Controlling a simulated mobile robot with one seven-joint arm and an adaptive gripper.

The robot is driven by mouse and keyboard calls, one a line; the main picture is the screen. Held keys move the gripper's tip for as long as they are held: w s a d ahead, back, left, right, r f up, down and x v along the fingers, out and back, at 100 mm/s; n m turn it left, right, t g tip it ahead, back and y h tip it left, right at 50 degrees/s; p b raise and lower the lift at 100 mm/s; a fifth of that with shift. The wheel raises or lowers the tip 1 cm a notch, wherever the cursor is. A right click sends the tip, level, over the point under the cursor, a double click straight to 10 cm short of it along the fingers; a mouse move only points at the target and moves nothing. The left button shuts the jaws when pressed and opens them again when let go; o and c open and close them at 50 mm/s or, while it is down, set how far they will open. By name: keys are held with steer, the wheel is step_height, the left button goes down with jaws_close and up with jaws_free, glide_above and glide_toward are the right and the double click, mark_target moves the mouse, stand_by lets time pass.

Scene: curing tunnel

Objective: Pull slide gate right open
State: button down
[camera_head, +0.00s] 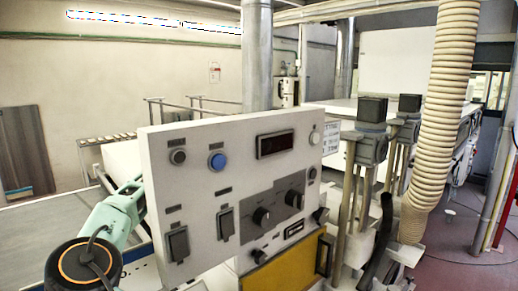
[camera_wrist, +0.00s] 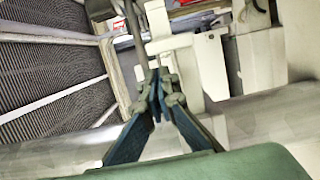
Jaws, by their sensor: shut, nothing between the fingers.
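My gripper (camera_wrist: 158,76) shows in the wrist view with its two dark blue fingers converging, tips together and nothing between them. Just beyond the tips are a pale angular bracket (camera_wrist: 185,48) and a thin metal rod (camera_wrist: 137,35). I cannot tell whether the tips touch either one. I cannot pick out the right slide gate or its handle with certainty in either view. In the head view my pale green arm reaches behind the control panel (camera_head: 207,150), which hides my gripper.
The panel carries a blue button (camera_head: 217,161), knobs and a dark display. A yellow panel (camera_head: 290,262) is below it. A ribbed hose (camera_head: 447,90) hangs at the right beside upright posts. A dark ribbed surface (camera_wrist: 50,85) lies left in the wrist view.

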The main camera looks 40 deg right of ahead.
steer(key=d, duration=0.3)
steer(key=d+p, duration=0.1)
steer(key=d, duration=0.1)
steer(key=shift+s+d, duration=0.25)
steer(key=shift+s, duration=0.15)
